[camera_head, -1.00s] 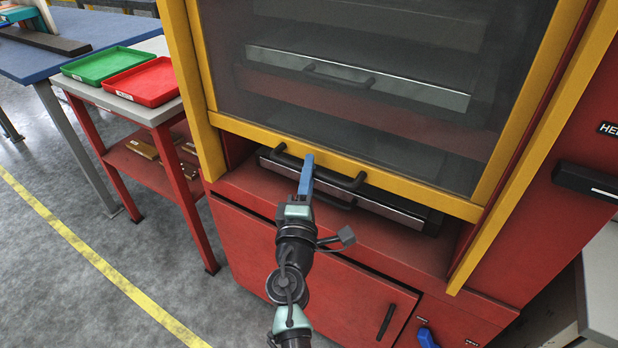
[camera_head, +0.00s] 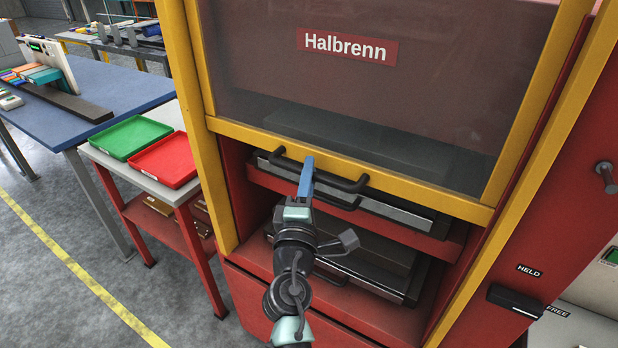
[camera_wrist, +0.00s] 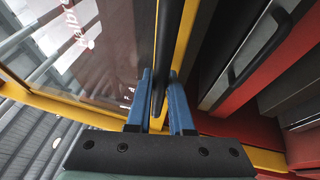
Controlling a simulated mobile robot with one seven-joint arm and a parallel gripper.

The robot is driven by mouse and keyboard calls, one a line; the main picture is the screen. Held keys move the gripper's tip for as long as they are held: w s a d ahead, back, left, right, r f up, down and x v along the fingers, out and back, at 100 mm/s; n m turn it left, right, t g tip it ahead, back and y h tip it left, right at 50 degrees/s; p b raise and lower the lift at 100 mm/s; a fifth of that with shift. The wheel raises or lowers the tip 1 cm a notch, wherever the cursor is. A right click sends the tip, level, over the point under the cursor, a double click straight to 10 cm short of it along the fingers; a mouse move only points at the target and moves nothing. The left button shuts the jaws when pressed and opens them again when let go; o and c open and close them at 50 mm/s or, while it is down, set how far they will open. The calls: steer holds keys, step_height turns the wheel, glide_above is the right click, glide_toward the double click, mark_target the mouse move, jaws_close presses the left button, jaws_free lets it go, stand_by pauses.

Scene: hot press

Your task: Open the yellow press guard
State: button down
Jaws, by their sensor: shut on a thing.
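The yellow press guard (camera_head: 420,189) is a yellow frame with a clear pane and a red "Halbrenn" label (camera_head: 347,46). It is partly raised, and an open gap shows below its lower bar. A black bar handle (camera_head: 335,182) is fixed to that lower bar. My gripper (camera_head: 306,168) has blue fingers and is shut on this handle near its left part. In the wrist view, the black handle (camera_wrist: 167,50) runs between the two blue fingers (camera_wrist: 160,100).
Two dark platens with handles show inside the red press, the lower platen (camera_head: 350,262) below the guard. A black lever (camera_head: 515,301) sits between "HELD" and "FREE" labels on the right. A side table holds a green tray (camera_head: 132,137) and a red tray (camera_head: 163,158).

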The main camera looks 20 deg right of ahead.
step_height(320, 180, up, 5)
steer(key=p, duration=0.3)
steer(key=shift+r, duration=0.1)
steer(key=c, duration=0.8)
jaws_free()
steer(key=b+v, duration=0.2)
steer(key=v, duration=1.1)
steer(key=shift+b, duration=0.3)
